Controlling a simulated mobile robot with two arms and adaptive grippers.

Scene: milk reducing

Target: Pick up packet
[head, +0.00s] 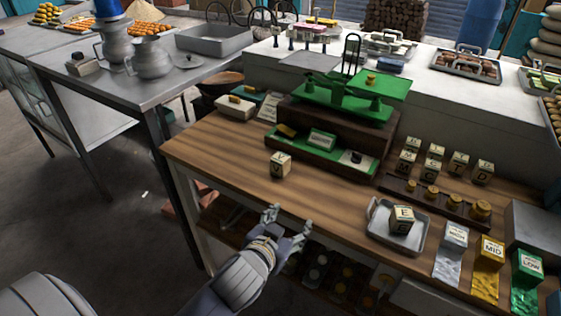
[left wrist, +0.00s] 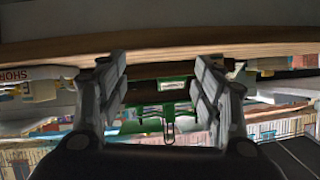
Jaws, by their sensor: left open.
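My left gripper (head: 289,220) is open and empty at the front edge of the wooden table (head: 225,150). In the left wrist view its two fingers (left wrist: 160,60) stand apart with nothing between them, and the table edge crosses close above. Small lettered cube packets stand on the table. One marked V (head: 280,165) stands alone, just beyond and above my gripper in the head view. One marked E (head: 402,219) sits in a metal tray (head: 378,240) to the right. Several more (head: 433,157) stand at the back right. Which packet is meant is unclear. My right gripper is out of view.
A green balance scale (head: 345,97) on a dark stand is behind the V cube, with a green tray (head: 310,150) before it. Brass weights (head: 433,192) and silver, yellow MID (head: 488,252) and green LOW (head: 526,267) blocks are at right. The tabletop's left front is clear.

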